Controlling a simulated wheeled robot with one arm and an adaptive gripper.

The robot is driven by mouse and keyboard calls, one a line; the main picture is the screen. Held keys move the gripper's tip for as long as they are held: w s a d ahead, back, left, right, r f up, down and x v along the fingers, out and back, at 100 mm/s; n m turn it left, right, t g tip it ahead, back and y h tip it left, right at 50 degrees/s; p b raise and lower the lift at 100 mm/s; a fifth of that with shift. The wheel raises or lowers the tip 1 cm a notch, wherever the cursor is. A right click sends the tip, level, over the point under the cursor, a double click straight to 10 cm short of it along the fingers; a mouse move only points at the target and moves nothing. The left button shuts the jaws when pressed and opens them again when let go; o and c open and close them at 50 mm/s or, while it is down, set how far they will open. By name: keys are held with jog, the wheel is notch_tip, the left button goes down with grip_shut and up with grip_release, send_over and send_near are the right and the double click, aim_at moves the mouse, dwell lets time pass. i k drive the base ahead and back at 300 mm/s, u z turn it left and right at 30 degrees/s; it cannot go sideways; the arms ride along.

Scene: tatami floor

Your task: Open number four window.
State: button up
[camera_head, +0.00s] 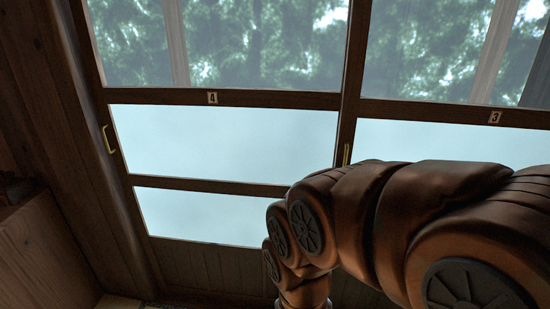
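The number four window (225,145) is a sliding wooden panel with frosted lower panes and a clear upper pane. Its small plate marked 4 (212,98) sits on the upper crossbar. A yellow handle (108,139) is on its left stile, close to the wooden post. The panel's left edge stands near that post, and no clear gap shows there. My brown arm reaches in from the lower right and covers the panel's lower right corner. My gripper is not visible; the arm's far end runs out at the bottom edge.
The number three window (450,135) stands to the right, with its plate marked 3 (494,117). A second yellow handle (347,154) is at the stile between the two windows. A wooden cabinet (40,255) stands at lower left. Trees show through the upper panes.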

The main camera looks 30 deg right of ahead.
aim_at(201, 170)
jog(key=z, duration=0.2)
jog(key=k, duration=0.5)
jog(key=u, duration=0.65)
jog(key=i, duration=0.45)
jog(key=u, duration=1.05)
jog(key=i, duration=2.2)
jog(key=z, duration=0.35)
